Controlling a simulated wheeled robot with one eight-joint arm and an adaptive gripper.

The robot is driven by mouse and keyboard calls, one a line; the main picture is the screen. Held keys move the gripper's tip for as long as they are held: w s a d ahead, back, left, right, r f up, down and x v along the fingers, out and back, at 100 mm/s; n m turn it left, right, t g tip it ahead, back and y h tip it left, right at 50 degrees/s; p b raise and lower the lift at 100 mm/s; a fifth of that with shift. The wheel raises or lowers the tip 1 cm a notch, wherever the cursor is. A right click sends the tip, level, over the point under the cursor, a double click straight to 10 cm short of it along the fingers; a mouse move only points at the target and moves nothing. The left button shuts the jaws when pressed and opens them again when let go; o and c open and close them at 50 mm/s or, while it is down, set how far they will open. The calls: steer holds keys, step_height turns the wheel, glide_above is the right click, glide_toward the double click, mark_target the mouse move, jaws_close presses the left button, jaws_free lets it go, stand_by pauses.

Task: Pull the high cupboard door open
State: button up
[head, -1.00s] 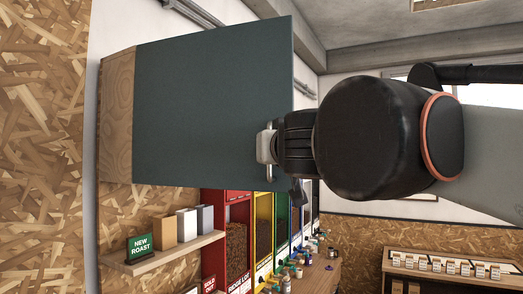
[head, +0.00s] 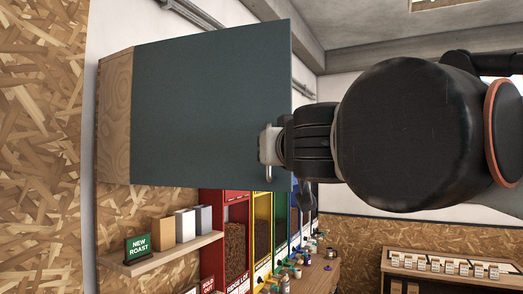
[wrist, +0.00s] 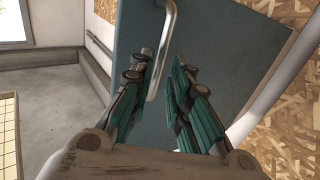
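The high cupboard (head: 115,118) hangs on the wall with a wooden side and a flat dark teal door (head: 205,100). The door also shows in the wrist view (wrist: 222,50). Its metal bar handle (wrist: 168,30) runs between the two fingers of my gripper (wrist: 161,64), which stand apart. The lower end of the handle (head: 268,173) shows just below my fingertips (head: 270,145) in the head view, near the door's right edge. I cannot tell whether either finger touches the bar. The door appears closed, though its far edge is partly hidden by my arm.
Below the cupboard is a shelf (head: 165,251) with a "NEW ROAST" sign (head: 138,247) and several boxes. Coloured bean dispensers (head: 237,240) stand below and behind the door. A display counter (head: 450,270) is at the lower right.

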steer(key=shift+s+d, duration=0.2)
steer(key=shift+s, duration=0.8)
steer(key=shift+s+d, duration=0.15)
steer(key=shift+s, duration=0.8)
